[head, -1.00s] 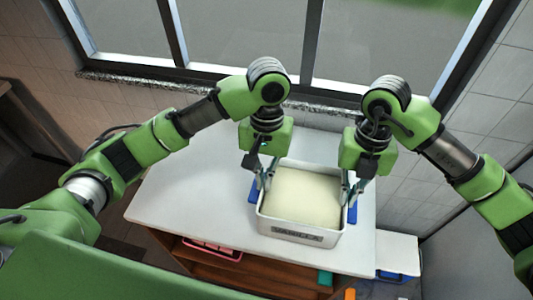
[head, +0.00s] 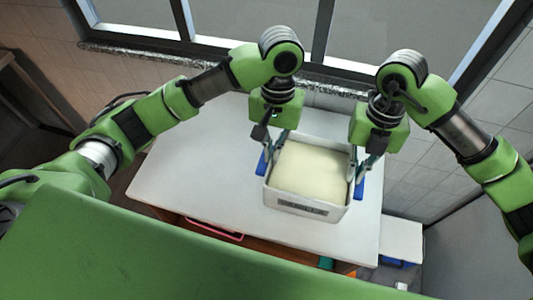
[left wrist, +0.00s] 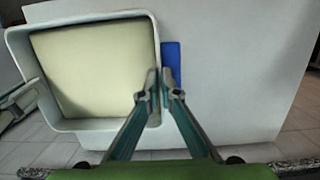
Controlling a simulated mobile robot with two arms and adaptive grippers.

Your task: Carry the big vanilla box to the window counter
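The big vanilla box (head: 305,208) is a white open tub with pale cream filling and a dark label on its front wall. It is upright over the white window counter (head: 205,165); I cannot tell whether its base touches the counter. My left gripper (head: 270,167) is at its left wall, and my right gripper (head: 354,175) is at its right wall. In the left wrist view, the left fingers (left wrist: 160,83) are close together around the box's rim (left wrist: 156,45). The right fingertips are small and partly hidden against the box.
Blue parts (head: 360,188) show beside the box walls. The window sill (head: 325,83) runs behind the counter. The counter is bare to the left of the box. A pink-edged item (head: 215,229) and a lower white surface (head: 402,240) are at the front.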

